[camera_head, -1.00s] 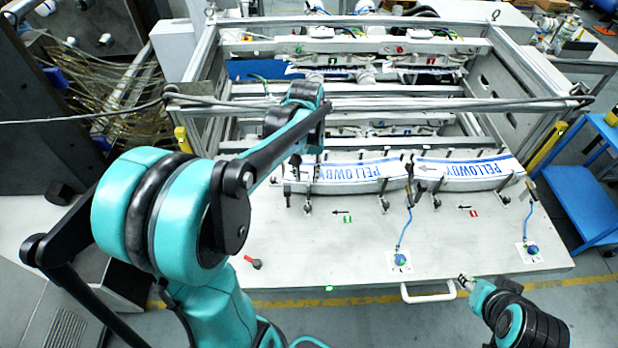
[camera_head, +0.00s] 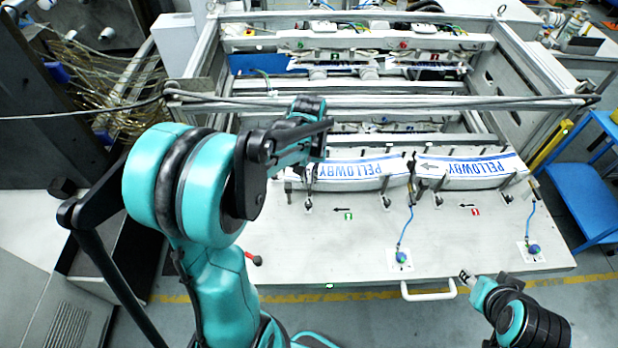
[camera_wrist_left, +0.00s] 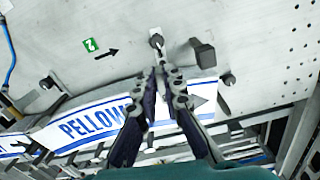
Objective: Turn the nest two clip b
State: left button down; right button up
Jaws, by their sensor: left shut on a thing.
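The nest two label (camera_head: 362,169), white with blue PELLOWBY lettering, lies in the left nest, behind the green 2 marker (camera_head: 347,216). It also shows in the left wrist view (camera_wrist_left: 95,122). My left gripper (camera_wrist_left: 163,68) is shut on a small metal clip (camera_wrist_left: 156,41) at the label's near edge, beside the green marker. In the head view the clip's base (camera_head: 308,205) shows, while my arm hides much of the grip. Another clip (camera_head: 386,202) stands along the same edge; no letters show on either. My right gripper (camera_head: 466,277) is off the table's front edge, its fingers too small to judge.
A second label (camera_head: 470,170) lies in the right nest by a red marker (camera_head: 475,211). A black block (camera_wrist_left: 203,53) stands close beside my left fingers. Blue knobs with cables (camera_head: 401,257) sit nearer the front. The front of the white table (camera_head: 340,262) is mostly clear.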

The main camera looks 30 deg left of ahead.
pick_arm(q)
jog(key=shift+w+d+n+b, duration=0.15)
jog(key=shift+w+n+b, duration=0.3)
jog(key=shift+n+b, duration=1.65)
jog(key=shift+w+d+n+b, duration=0.2)
jog(key=shift+w+n+b, duration=0.25)
jog(key=shift+n, duration=3.4)
jog(key=shift+w+d+n+b, duration=0.15)
jog(key=shift+w+n+b, duration=0.7)
jog(key=shift+n, duration=2.1)
jog(key=shift+s+b, duration=0.35)
jog(key=shift+b, duration=0.05)
jog(key=c, duration=1.6)
grip_release()
jog(key=shift+c, duration=0.2)
notch_tip(320, 180, up, 12)
